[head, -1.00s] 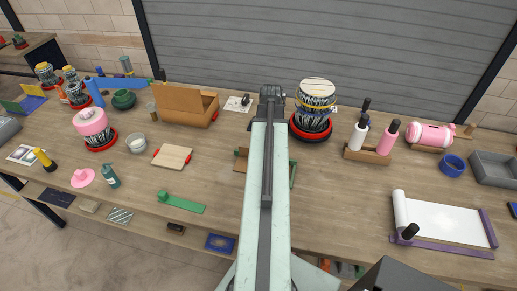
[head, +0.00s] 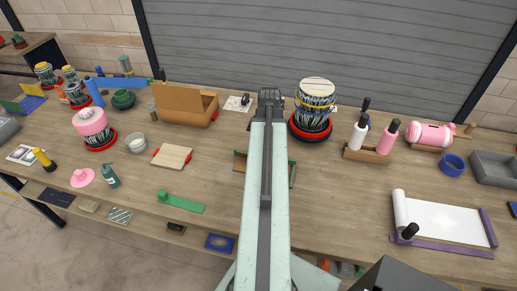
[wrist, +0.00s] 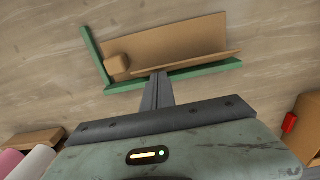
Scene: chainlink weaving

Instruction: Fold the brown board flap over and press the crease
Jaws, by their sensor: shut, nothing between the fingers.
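The brown board (wrist: 170,42) lies on the table inside a green L-shaped frame (wrist: 95,55) in the wrist view. Its flap (wrist: 195,64) is a narrow brown strip along the near side, apparently tilted up from the board. My gripper (wrist: 159,76) is shut and empty, its tips at the near edge of the flap; I cannot tell whether they touch it. In the head view my arm hides most of the board, with a brown bit (head: 240,166) and green frame edge (head: 293,174) showing either side. My gripper (head: 269,92) is seen from behind there.
A small brown block (wrist: 117,60) sits at the board's left end. A drum on a red ring (head: 312,125) stands to the right, and an open brown box (head: 187,115) to the left.

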